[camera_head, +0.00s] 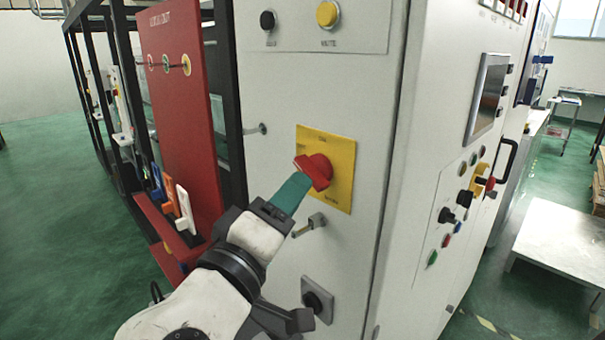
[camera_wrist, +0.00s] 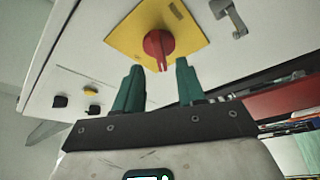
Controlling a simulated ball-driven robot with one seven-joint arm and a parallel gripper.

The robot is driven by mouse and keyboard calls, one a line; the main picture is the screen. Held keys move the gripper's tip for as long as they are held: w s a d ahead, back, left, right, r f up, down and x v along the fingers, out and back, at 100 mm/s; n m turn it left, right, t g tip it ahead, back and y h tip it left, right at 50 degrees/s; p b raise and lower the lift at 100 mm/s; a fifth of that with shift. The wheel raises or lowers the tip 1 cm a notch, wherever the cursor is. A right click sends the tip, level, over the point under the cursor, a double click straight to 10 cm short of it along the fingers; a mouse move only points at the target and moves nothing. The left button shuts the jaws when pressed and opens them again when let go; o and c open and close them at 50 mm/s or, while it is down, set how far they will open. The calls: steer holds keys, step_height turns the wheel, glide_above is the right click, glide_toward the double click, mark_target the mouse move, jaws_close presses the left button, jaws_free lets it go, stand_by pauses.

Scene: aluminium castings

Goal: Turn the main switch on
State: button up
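The main switch is a red rotary knob (camera_head: 317,168) on a square yellow plate (camera_head: 340,180) on the front of the pale cabinet. In the head view its grip bar slants from upper left to lower right. My gripper (camera_head: 299,183) is right at the knob, and one teal finger hides part of the plate's lower left. In the wrist view the knob (camera_wrist: 158,46) lies ahead between the lines of the two fingertips (camera_wrist: 160,67). The fingers are apart, with gaps on both sides of the knob. I cannot tell how far they reach over it.
A small metal latch (camera_head: 310,224) sits just below the plate, with a black socket (camera_head: 317,299) lower down. A black button (camera_head: 267,20) and a yellow button (camera_head: 327,14) are above. A red panel (camera_head: 180,110) in a dark frame stands left. A low table (camera_head: 560,245) is at right.

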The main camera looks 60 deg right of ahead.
mark_target(314, 172)
steer(key=shift+p+x, duration=0.4)
steer(key=shift+x, duration=1.75)
jaws_close()
